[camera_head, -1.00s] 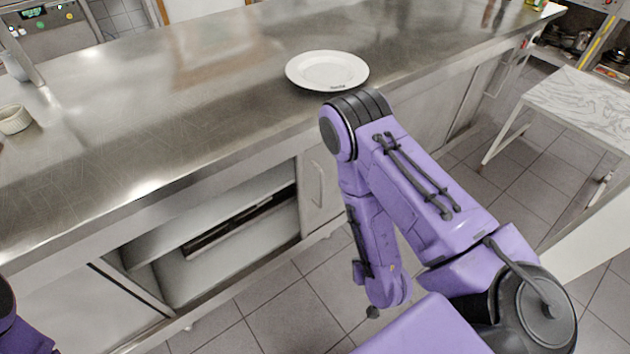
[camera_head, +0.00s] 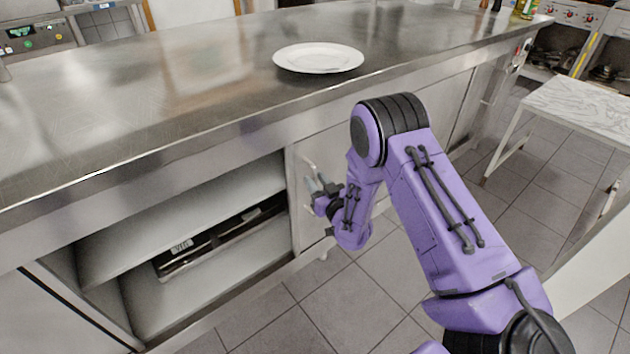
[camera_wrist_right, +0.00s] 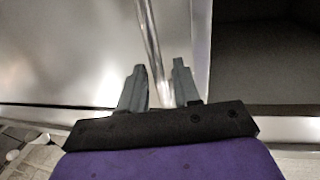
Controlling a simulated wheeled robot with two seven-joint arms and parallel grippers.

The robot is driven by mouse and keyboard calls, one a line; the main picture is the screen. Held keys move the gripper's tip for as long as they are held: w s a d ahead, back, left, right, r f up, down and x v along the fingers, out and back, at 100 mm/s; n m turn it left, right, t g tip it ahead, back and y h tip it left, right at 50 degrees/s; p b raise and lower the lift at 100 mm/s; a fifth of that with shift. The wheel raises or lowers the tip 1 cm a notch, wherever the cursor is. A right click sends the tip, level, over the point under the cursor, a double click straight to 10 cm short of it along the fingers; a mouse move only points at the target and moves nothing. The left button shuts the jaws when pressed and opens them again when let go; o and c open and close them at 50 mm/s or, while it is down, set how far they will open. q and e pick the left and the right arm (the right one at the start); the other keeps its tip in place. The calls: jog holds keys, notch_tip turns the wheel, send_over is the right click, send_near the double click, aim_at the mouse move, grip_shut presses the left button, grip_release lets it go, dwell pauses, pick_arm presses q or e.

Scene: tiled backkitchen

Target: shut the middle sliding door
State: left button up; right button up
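The middle sliding door (camera_head: 332,140) is a grey metal panel under the counter, to the right of an open compartment (camera_head: 205,225) in the head view. Its upright bar handle (camera_head: 309,166) is near the door's left edge. My right gripper (camera_head: 312,184) is at the handle, partly hidden by its own wrist. In the right wrist view the gripper (camera_wrist_right: 159,88) is open, and the handle bar (camera_wrist_right: 150,40) runs down between its two grey fingers. I cannot tell whether either finger touches the bar. My left gripper is out of view.
The steel counter top (camera_head: 170,110) overhangs the doors and bears a white plate (camera_head: 318,58). A black-and-silver item (camera_head: 215,240) lies inside the open compartment. A marble-topped table (camera_head: 580,108) stands at the right. The tiled floor (camera_head: 345,300) before the door is clear.

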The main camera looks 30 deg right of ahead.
jog(key=shift+w, duration=0.5)
grip_shut()
